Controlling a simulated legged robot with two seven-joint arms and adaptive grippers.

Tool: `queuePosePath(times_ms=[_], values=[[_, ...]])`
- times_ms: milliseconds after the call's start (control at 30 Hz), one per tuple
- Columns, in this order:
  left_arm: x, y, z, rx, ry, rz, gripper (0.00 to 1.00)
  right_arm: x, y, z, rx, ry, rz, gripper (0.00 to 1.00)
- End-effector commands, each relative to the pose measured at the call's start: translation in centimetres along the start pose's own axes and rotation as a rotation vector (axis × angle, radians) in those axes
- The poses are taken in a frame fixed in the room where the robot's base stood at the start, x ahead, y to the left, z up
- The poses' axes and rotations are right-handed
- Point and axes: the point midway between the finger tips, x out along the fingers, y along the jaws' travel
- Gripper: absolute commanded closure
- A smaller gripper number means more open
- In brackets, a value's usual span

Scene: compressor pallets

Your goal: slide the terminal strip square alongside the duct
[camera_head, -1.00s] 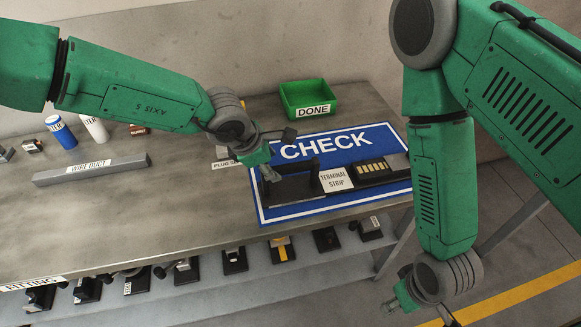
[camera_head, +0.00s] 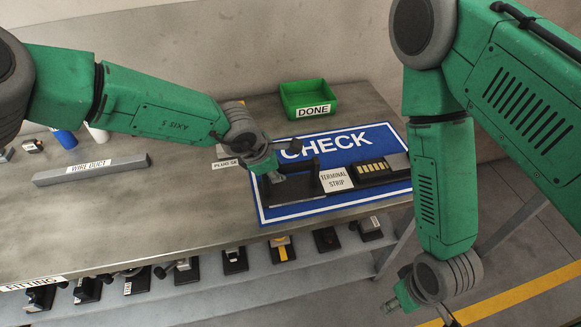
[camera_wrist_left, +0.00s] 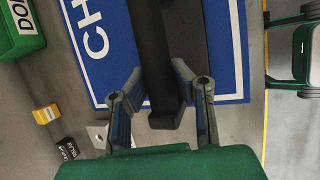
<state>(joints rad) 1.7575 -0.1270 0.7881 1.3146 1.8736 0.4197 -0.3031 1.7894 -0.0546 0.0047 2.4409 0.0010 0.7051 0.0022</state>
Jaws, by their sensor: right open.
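The terminal strip (camera_head: 336,180) is a black assembly with a white label, a dark upright part at its left and a row of pale yellow terminals at its right. It lies across the blue CHECK mat (camera_head: 356,139). My left gripper (camera_head: 283,172) is at the strip's left end. In the left wrist view its fingers (camera_wrist_left: 160,75) stand apart on either side of a black bar (camera_wrist_left: 158,42), with gaps visible beside it. The grey wire duct (camera_head: 92,170) lies on the table at the left, well apart from the strip. My right gripper (camera_head: 410,300) hangs empty beyond the table's right end.
A green DONE bin (camera_head: 308,99) stands behind the mat. A blue bottle (camera_head: 66,139) stands at the back left, partly behind my left arm. Several fittings (camera_head: 234,260) sit on a lower shelf.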

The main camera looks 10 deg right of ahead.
Motion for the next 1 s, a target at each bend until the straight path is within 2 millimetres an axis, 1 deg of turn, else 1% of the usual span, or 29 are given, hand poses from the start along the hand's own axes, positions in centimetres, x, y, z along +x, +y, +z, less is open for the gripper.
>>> queuePosePath(times_ms=[567,667,1000], values=[[-0.2,0.1,-0.1,0.000,-0.002,0.002,1.00,-0.1,0.0,0.0,0.000,0.000,0.000,0.51],[-0.5,0.2,-0.7,0.000,-0.002,0.003,1.00,-0.4,0.0,0.0,0.000,0.000,0.000,0.51],[-1.8,0.4,-4.0,-0.001,-0.002,0.002,1.00,-1.8,0.0,-0.1,0.000,0.000,0.000,0.51]])
